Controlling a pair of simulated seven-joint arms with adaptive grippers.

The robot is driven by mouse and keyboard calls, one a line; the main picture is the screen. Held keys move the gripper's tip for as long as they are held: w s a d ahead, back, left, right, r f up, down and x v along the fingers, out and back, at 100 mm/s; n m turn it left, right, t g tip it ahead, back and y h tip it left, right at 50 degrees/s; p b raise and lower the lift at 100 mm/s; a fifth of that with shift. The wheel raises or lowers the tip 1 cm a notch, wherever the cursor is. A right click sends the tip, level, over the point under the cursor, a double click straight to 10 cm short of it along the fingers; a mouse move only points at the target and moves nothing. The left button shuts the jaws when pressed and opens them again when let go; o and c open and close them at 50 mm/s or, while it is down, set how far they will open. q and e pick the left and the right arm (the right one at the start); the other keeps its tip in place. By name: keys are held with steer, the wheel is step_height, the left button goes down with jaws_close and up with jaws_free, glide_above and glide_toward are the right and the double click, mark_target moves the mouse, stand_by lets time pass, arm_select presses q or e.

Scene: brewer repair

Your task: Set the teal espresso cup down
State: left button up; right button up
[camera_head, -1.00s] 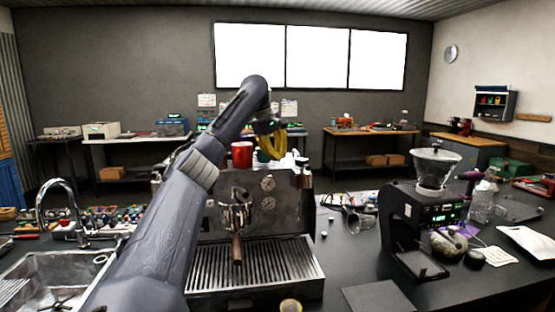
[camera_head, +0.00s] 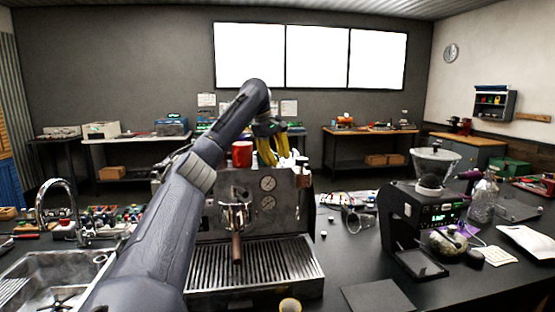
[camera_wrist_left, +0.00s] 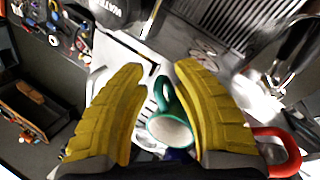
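The teal espresso cup (camera_wrist_left: 170,129) shows in the left wrist view, with its pale inside and teal handle (camera_wrist_left: 164,92) visible. It appears to stand on the pale top of the espresso machine. In the head view I cannot make it out behind my gripper. My left gripper (camera_head: 278,158) is above the machine's top. The espresso machine (camera_head: 290,195) stands on the dark counter.
A red mug (camera_head: 242,153) stands on the machine's top, close to one finger in the wrist view (camera_wrist_left: 289,157). A grinder (camera_head: 398,216) stands on the right, a sink (camera_head: 60,275) on the left. The portafilter (camera_head: 236,222) hangs at the machine's front.

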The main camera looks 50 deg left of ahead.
arm_select(q)
steer(key=v, duration=1.2)
steer(key=shift+r, duration=0.15)
stand_by(0.3)
steer(key=shift+w, duration=0.1)
